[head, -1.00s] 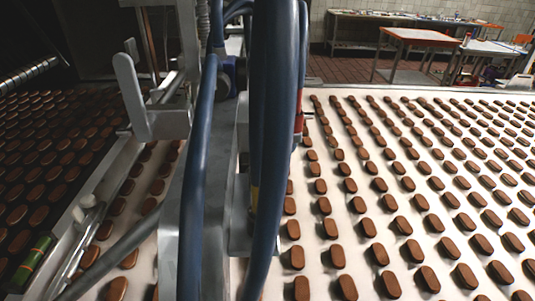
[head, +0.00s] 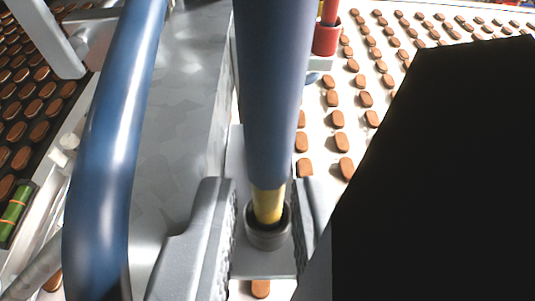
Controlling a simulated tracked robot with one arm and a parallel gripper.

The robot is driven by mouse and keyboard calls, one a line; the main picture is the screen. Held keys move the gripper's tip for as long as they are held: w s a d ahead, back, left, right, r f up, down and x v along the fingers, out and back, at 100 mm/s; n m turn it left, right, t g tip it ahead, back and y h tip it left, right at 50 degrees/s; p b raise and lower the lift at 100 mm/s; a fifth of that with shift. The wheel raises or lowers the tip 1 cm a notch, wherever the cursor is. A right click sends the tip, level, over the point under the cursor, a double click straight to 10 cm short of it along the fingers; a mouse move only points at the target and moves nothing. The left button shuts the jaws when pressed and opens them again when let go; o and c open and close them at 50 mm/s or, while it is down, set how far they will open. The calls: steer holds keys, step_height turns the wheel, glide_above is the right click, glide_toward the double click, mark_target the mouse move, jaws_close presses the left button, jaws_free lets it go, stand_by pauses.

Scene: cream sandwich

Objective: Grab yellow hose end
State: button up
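The yellow hose end (head: 268,206) shows as a short yellow band at the bottom of a thick blue hose (head: 272,90). It sits in a dark round socket (head: 268,236) on a grey metal bracket. My gripper (head: 268,208) has one grey ridged finger on each side of the yellow end. The fingers are open, with narrow gaps between them and the socket. The hose hides whatever is directly behind it.
A second blue hose (head: 110,140) runs down close at the left, in front of a grey metal frame (head: 185,110). A red fitting (head: 326,38) stands behind. Brown biscuits (head: 339,118) lie in rows on the white belt. A large black shape covers the right side.

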mark_target(268, 196)
steer(key=shift+p+x, duration=0.55)
steer(key=shift+x, duration=2.2)
steer(key=shift+s+d, duration=0.1)
jaws_close()
